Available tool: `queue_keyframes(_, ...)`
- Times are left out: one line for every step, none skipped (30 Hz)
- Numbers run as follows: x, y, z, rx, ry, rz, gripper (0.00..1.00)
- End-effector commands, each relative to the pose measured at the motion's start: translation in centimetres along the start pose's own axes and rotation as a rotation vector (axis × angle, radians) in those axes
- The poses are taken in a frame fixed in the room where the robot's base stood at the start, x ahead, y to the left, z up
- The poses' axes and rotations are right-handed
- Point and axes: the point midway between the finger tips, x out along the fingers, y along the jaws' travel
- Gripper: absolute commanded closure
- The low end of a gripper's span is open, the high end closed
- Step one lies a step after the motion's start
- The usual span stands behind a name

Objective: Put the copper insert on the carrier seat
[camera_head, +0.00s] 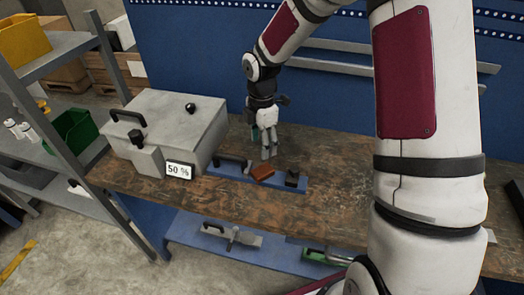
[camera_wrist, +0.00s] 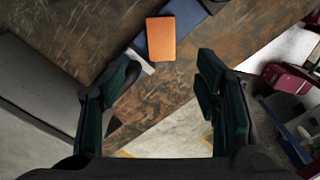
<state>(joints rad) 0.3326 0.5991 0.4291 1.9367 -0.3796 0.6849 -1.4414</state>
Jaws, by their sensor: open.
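The copper insert (camera_head: 263,173) is a small orange-brown block. It lies askew on or against a long blue plate (camera_head: 222,173) on the wooden bench. In the wrist view the insert (camera_wrist: 161,38) shows ahead of the fingers and overlaps the blue plate (camera_wrist: 192,20). The blue plate bears a black handle (camera_head: 233,160) at its left and a dark block (camera_head: 292,178) at its right. I cannot tell which part is the carrier seat. My gripper (camera_head: 267,153) points down just behind the insert. In the wrist view its fingers (camera_wrist: 168,76) are apart and empty.
A grey box (camera_head: 165,125) with handles and a "50 %" sign (camera_head: 179,170) stands left of the plate. The wooden bench (camera_head: 340,165) is bare to the right. A blue panel rises behind. A lower shelf holds a grey handled piece (camera_head: 232,237).

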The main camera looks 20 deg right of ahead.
Motion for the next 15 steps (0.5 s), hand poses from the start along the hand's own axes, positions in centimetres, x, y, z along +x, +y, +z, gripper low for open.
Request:
queue_keyframes(-0.4,0.0,0.0,0.003,-0.001,0.002,0.43)
queue_keyframes(-0.7,-0.1,0.0,0.008,-0.004,0.003,0.43)
queue_keyframes(-1.2,-0.2,0.0,0.021,-0.01,0.005,0.43)
queue_keyframes(-1.8,-0.3,0.1,0.036,-0.015,0.008,0.43)
queue_keyframes(-2.4,-0.5,0.1,0.058,-0.023,0.014,0.43)
queue_keyframes(-3.4,-0.9,0.2,0.094,-0.036,0.022,0.43)
queue_keyframes(-4.3,-1.2,0.2,0.126,-0.047,0.03,0.43)
queue_keyframes(-5.4,-1.6,0.2,0.164,-0.058,0.041,0.43)
queue_keyframes(-6.8,-2.3,0.2,0.223,-0.073,0.056,0.43)
queue_keyframes(-8.0,-2.8,0.3,0.269,-0.084,0.069,0.43)
queue_keyframes(-9.1,-3.4,0.2,0.319,-0.093,0.082,0.43)
queue_keyframes(-10.6,-4.2,0.2,0.385,-0.102,0.103,0.43)
queue_keyframes(-11.6,-4.8,0.1,0.436,-0.108,0.118,0.43)
queue_keyframes(-12.6,-5.5,0.0,0.486,-0.112,0.134,0.43)
queue_keyframes(-14.0,-6.4,-0.1,0.553,-0.115,0.156,0.43)
